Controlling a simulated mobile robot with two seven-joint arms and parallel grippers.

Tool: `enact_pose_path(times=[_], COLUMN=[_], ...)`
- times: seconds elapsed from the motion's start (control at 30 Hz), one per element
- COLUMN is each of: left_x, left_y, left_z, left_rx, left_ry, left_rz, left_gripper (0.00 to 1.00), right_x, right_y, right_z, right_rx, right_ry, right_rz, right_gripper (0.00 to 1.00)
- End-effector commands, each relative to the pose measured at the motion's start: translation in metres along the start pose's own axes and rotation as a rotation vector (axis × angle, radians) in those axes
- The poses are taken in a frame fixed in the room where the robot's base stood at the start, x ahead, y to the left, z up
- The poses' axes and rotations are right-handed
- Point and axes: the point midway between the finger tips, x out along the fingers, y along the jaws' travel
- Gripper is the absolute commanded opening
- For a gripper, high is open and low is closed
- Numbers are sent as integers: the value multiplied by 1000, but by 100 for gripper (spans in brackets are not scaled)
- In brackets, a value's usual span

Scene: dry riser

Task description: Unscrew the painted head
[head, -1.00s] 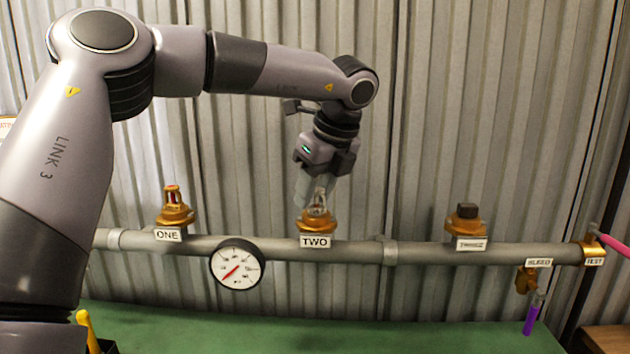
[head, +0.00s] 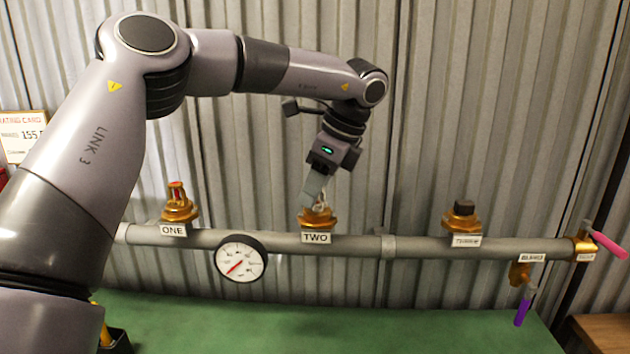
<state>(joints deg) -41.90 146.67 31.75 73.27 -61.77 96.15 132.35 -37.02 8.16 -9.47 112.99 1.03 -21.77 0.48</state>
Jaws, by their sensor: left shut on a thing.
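A grey pipe (head: 340,246) runs across the view with brass fittings on top. At the label TWO (head: 316,237), a pale, whitish head (head: 321,207) stands in a brass fitting (head: 317,220). My left gripper (head: 318,198) comes down on it from above, slightly tilted, and is shut on it; the fingers hide part of the head. At the label ONE (head: 172,229), a head with a red middle (head: 177,192) sits in its brass fitting. A dark square plug (head: 464,207) tops the third fitting, whose label is blurred. My right gripper is not in view.
A round gauge (head: 240,259) hangs in front of the pipe. At the right end are a pink lever (head: 608,244) and a purple lever (head: 523,308). The green bench top (head: 330,325) below is mostly clear. A corrugated wall (head: 430,110) stands behind.

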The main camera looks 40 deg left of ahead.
Motion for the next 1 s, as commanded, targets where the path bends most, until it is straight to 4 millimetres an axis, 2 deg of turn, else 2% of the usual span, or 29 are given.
enact_pose_path(times=[0.1, 0.13, 0.17, 0.5, 0.8, 1.0], left_x=[1, 1, 1, 1, 4, 1], left_y=[0, 0, 0, 0, -1, -2], left_z=[-1, -1, -1, -1, -1, 0], left_rx=[1, 1, 2, 24, 342, 462], left_ry=[2, 2, 2, 1, 1, 0], left_rz=[-1, -1, -1, -13, -148, -196], left_gripper=[0, 46, 56, 57, 57, 57], right_x=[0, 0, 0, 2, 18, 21], right_y=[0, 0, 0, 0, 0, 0], right_z=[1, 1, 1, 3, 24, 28], right_rx=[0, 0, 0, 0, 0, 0], right_ry=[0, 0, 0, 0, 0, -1], right_rz=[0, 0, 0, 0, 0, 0], right_gripper=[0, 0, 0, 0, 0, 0])
